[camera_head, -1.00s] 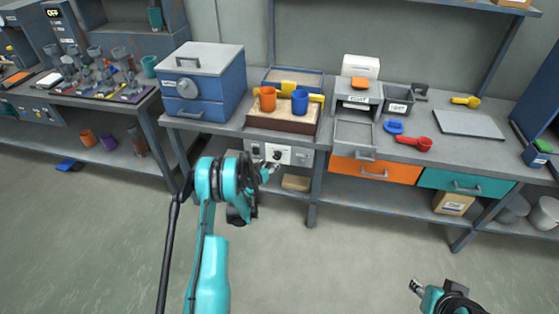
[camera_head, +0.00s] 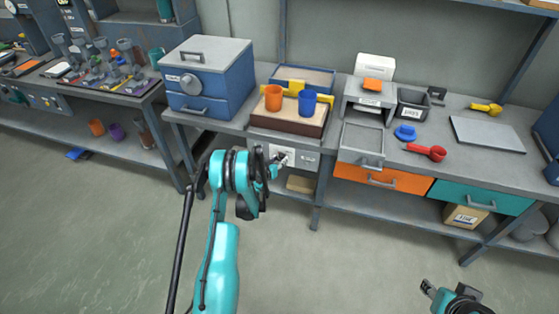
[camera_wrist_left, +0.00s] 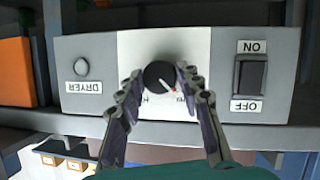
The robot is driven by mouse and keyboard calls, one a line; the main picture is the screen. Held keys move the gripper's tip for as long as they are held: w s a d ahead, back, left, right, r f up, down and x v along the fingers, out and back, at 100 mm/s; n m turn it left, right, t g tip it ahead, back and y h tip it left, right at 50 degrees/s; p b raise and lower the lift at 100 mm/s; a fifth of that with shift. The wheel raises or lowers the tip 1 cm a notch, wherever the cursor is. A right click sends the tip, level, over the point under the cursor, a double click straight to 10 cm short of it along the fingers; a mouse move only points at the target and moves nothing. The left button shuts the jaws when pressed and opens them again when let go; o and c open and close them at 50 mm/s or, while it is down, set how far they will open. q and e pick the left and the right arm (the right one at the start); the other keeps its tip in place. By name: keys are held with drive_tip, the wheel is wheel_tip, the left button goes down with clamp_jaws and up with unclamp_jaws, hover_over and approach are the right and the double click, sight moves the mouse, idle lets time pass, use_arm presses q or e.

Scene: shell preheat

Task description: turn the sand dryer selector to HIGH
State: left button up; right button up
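The dryer selector is a round black knob (camera_wrist_left: 160,75) on a white plate in the left wrist view. Its red-and-white pointer is toward the lower right of that picture. Letters below it are partly hidden by the fingers; an H shows at lower left. My left gripper (camera_wrist_left: 162,78) has its fingers apart, one on each side of the knob; I cannot tell if they touch it. In the head view the left gripper (camera_head: 280,162) is at the front panel under the sand tray, covering the knob. My right gripper (camera_head: 428,286) is low at right, its fingers too small to judge.
The panel (camera_wrist_left: 90,60) bears a DRYER label, a round button or lamp (camera_wrist_left: 82,67) and an ON/OFF rocker switch (camera_wrist_left: 250,76). The sand tray (camera_head: 288,120) with orange and blue cups stands above. A blue oven-like box (camera_head: 208,75) is at left, an orange drawer (camera_head: 383,180) at right.

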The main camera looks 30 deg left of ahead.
use_arm(q)
drive_tip(key=c, duration=0.4)
drive_tip(key=shift+o, duration=0.2)
drive_tip(key=m+y, duration=0.2)
drive_tip(key=shift+w+d+r+m+g, duration=0.1)
drive_tip(key=shift+d+m+g, duration=0.05)
drive_tip(key=shift+m+g, duration=0.2)
drive_tip(key=m+y, duration=0.2)
drive_tip(key=m, duration=0.1)
drive_tip(key=shift+d, duration=0.2)
drive_tip(key=m+y, duration=0.2)
drive_tip(key=m, duration=0.1)
drive_tip(key=shift+w+d+y, duration=0.1)
drive_tip(key=shift+y, duration=0.2)
drive_tip(key=shift+f+m+y, duration=0.2)
drive_tip(key=shift+m+y, duration=0.6)
drive_tip(key=shift+m, duration=1.05)
